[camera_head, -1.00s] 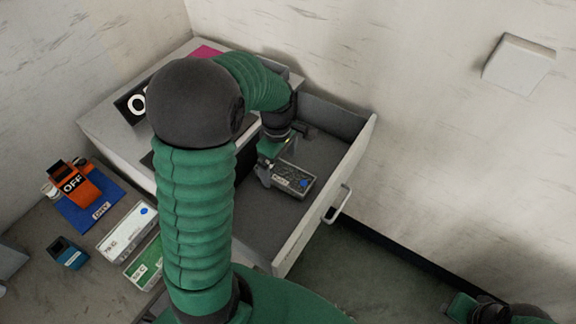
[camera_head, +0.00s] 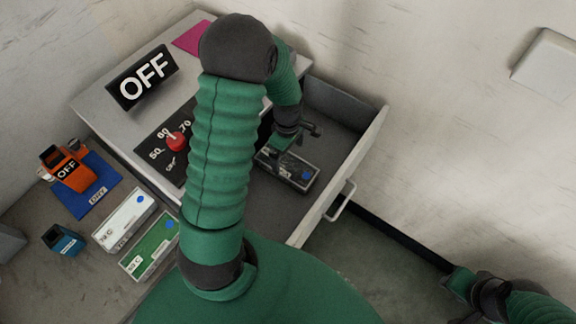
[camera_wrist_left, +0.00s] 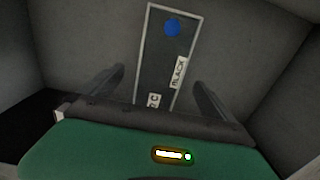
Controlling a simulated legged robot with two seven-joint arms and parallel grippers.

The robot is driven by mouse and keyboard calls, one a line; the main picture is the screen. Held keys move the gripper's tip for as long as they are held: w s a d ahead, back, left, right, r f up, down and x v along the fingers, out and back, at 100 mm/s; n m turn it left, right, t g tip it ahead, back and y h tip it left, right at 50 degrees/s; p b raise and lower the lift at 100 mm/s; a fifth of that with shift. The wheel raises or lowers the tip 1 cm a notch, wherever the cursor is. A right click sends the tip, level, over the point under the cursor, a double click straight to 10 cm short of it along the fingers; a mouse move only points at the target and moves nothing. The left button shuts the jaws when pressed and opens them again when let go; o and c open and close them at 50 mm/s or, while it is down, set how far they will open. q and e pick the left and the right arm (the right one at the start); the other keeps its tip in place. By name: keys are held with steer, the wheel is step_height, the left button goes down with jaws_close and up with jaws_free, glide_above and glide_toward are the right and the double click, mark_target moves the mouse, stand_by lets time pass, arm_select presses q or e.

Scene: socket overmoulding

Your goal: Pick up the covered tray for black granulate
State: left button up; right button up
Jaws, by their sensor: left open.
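In the left wrist view the open fingers of my left gripper (camera_wrist_left: 160,90) stand on either side of the tray. I cannot tell whether they touch it. My right gripper (camera_head: 462,283) is at the lower right, away from the drawer; its fingers are not clear.
The drawer's front wall (camera_head: 345,172) and handle (camera_head: 341,201) stick out to the right. A white tray (camera_head: 124,220), a green tray (camera_head: 150,246), an orange device (camera_head: 67,167) on a blue mat (camera_head: 97,200) and a small blue box (camera_head: 63,240) are at the left. An OFF sign (camera_head: 143,77) stands on the cabinet.

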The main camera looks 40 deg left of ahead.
mark_target(286, 163)
arm_select(q)
steer(key=f, duration=0.5)
steer(key=shift+s+a+p, duration=0.25)
steer(key=shift+a+p, duration=0.1)
steer(key=shift+a, duration=0.05)
steer(key=shift+w+d+f, duration=0.15)
steer(key=shift+d+f, duration=0.15)
steer(key=shift+d, duration=0.05)
steer(key=c, duration=0.4)
steer(key=shift+a, duration=0.25)
steer(key=c, duration=0.7)
steer(key=shift+d, duration=0.15)
steer(key=c, duration=0.9)
